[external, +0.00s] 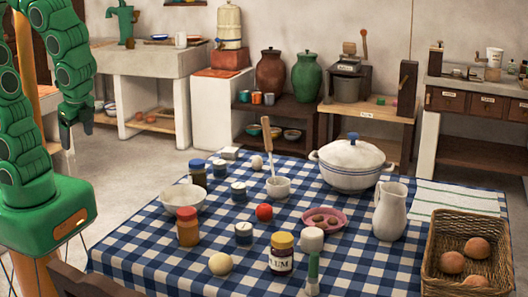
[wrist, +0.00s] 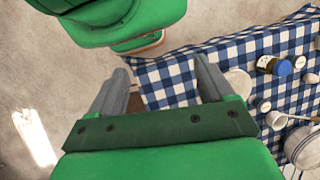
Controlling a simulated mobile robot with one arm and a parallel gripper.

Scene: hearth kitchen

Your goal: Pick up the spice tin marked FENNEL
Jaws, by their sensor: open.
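Three small tins with dark bands and pale lids stand on the blue checked tablecloth (external: 150,250): a back tin (external: 219,168), a middle tin (external: 238,192) and a front tin (external: 244,234). Their markings are too small to read, so I cannot tell which is FENNEL. My gripper (external: 77,132) hangs off the table's left side, over the floor, well away from the tins. In the wrist view its two grey fingers (wrist: 162,78) are apart with nothing between them.
Around the tins stand a white bowl (external: 182,197), blue-lidded jar (external: 197,174), orange jar (external: 187,228), PLUM jar (external: 282,256), red ball (external: 264,212) and mortar (external: 278,188). A pot (external: 350,165), jug (external: 389,212) and basket (external: 440,262) stand to the right.

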